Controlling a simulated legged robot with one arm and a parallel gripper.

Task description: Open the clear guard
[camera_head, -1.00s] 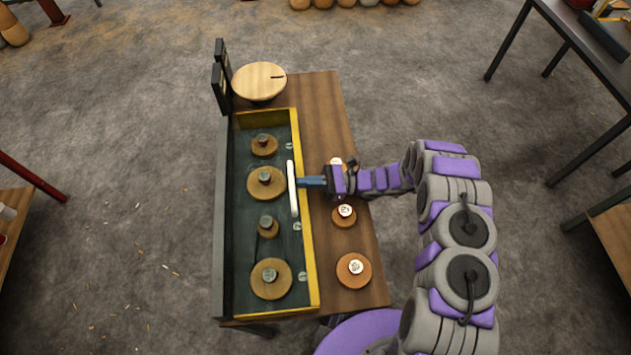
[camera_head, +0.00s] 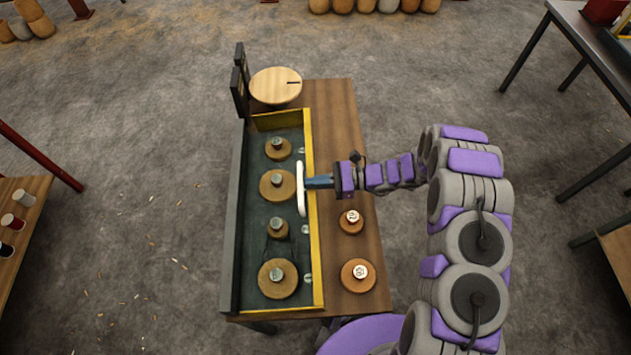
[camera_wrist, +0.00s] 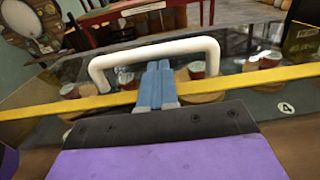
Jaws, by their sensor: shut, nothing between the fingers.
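The clear guard (camera_head: 307,258) lies over a dark tray of round wooden parts on the table; its yellow edge (camera_head: 317,270) runs along the right side. A white handle (camera_head: 300,189) stands up at that edge and shows as an arch in the wrist view (camera_wrist: 150,52). My gripper (camera_head: 309,182) reaches in from the right, with its blue fingers together and empty. In the wrist view the closed fingertips (camera_wrist: 157,68) are at the handle's opening, below its top bar. I cannot tell whether they touch the handle. The guard looks down over the tray.
Orange round pieces with white tops (camera_head: 358,275) sit on the bare wood right of the guard. A wooden disc (camera_head: 275,86) and a dark upright post (camera_head: 240,85) stand at the table's far end. Other tables are at left and right, with open floor between.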

